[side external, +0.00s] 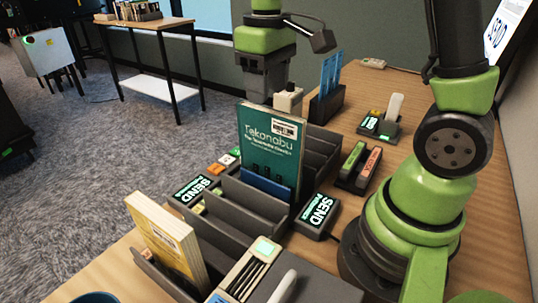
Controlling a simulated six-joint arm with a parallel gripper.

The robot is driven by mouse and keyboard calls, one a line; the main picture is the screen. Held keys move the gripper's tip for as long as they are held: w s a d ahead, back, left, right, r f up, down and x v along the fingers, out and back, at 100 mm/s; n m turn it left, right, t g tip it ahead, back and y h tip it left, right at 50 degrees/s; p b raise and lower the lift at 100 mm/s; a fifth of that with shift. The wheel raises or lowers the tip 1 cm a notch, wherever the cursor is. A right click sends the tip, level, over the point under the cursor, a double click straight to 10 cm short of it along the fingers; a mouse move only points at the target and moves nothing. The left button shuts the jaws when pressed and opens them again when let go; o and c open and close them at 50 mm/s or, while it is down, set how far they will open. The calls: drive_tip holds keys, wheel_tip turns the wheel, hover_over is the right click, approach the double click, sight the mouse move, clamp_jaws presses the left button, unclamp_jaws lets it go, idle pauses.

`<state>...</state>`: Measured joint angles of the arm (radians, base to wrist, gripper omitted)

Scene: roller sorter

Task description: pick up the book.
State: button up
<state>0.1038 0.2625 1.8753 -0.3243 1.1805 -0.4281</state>
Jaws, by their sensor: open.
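A teal book (270,148) with the title "Tekonabu" stands upright in the dark slotted rack (243,200), its cover facing the camera. A blue flat piece stands low in front of it. A yellow book (168,240) stands tilted in the rack's near left part. My gripper (266,90) is dark grey under a green wrist and hangs just above and behind the teal book in the picture. It is open, and no object shows in it. The teal book's top hides its fingertips, so I cannot tell its exact distance from the book.
Lit "SEND" panels (317,212) flank the rack. Green and red items lie in a small holder (357,170) to the right. A dark holder with blue cards (330,75) stands behind. A side table (148,24) with books stands across the carpet. Some bare wood shows beyond the holders.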

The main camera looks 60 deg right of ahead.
sight(269, 126)
wheel_tip(269, 126, down, 8)
drive_tip(key=shift+s+f, duration=0.1)
idle(0.4)
clamp_jaws()
